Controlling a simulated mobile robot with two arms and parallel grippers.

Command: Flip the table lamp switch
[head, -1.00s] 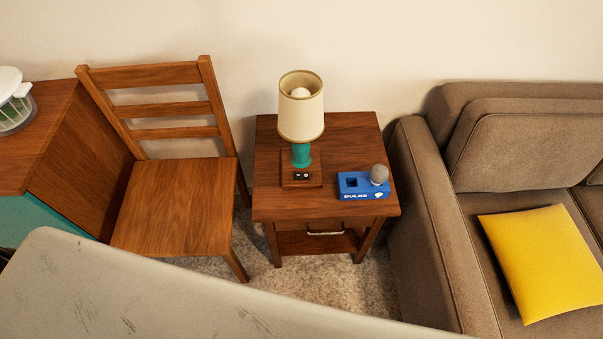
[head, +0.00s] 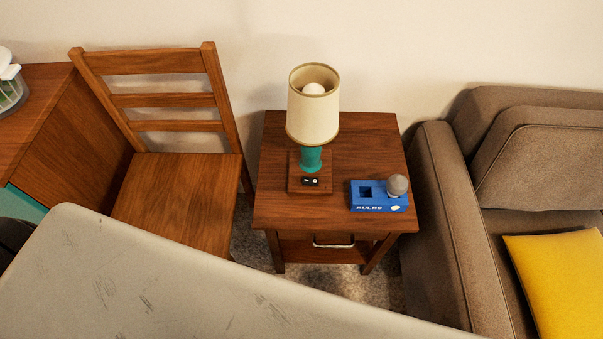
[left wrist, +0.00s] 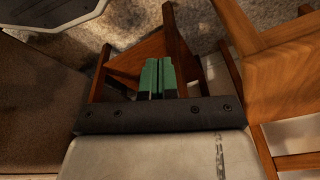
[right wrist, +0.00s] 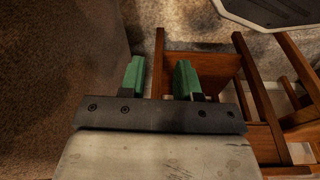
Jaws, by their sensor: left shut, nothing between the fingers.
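The table lamp has a cream shade (head: 313,108) and a teal stem (head: 311,158) on a square wooden base. A small black switch (head: 310,181) with white marks sits on the front of the base. The lamp stands upright on the wooden side table (head: 358,140). My left gripper (left wrist: 157,65) shows in the left wrist view with its green fingers together and nothing between them. My right gripper (right wrist: 159,75) shows in the right wrist view with its fingers apart and empty. Neither gripper shows in the head view, and the lamp is not visible in either wrist view.
A blue box (head: 379,197) with a grey round-headed object (head: 397,186) stands right of the lamp base. A wooden chair (head: 180,190) is left of the side table, and a brown sofa (head: 443,220) with a yellow cushion (head: 555,275) is right. The switch's front is clear.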

